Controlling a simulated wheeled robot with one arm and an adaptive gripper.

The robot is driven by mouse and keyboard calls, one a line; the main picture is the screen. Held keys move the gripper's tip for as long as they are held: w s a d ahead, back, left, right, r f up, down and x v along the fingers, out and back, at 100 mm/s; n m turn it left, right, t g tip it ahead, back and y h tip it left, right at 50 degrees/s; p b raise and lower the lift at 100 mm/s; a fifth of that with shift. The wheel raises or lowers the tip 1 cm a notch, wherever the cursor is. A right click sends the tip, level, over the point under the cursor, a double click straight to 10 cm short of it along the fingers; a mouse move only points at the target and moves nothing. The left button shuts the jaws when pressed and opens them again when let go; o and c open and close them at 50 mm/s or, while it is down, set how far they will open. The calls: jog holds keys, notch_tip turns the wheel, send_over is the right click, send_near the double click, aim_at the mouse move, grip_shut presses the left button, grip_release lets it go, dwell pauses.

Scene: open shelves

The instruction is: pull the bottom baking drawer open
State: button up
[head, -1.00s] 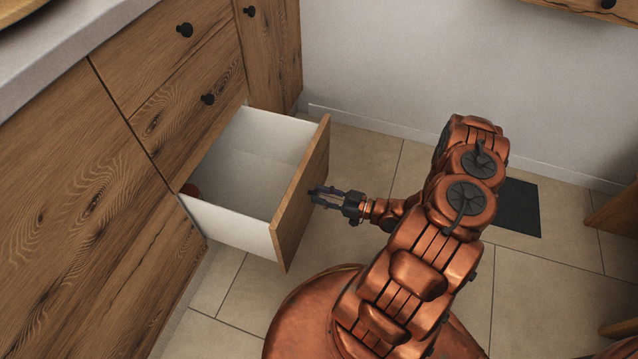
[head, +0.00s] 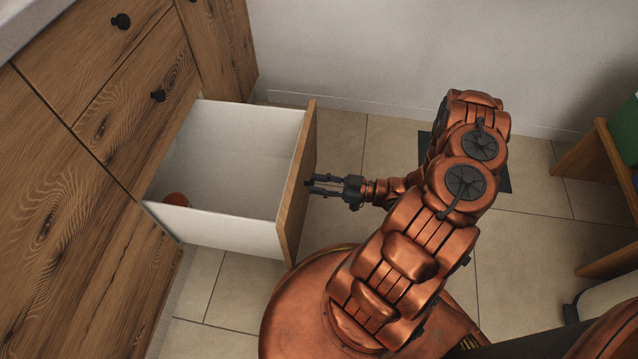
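The bottom drawer stands far out of the wooden cabinet, its wooden front (head: 302,180) facing right and its white side wall (head: 215,229) showing. A small reddish-brown round thing (head: 176,199) lies inside at the back left. My gripper (head: 314,184) is at the outer face of the drawer front, its dark fingertips touching or nearly touching it at the middle. The fingers lie close together around the spot where the drawer's knob would be. The knob itself is hidden by them.
A wall (head: 360,50) stands behind, and a wooden stand (head: 590,160) with a green thing (head: 628,130) is at the right.

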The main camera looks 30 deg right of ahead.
jog(key=o, duration=0.3)
jog(key=shift+o, duration=0.2)
jog(key=v, duration=1.2)
dwell(0.5)
jog(key=shift+r, duration=0.1)
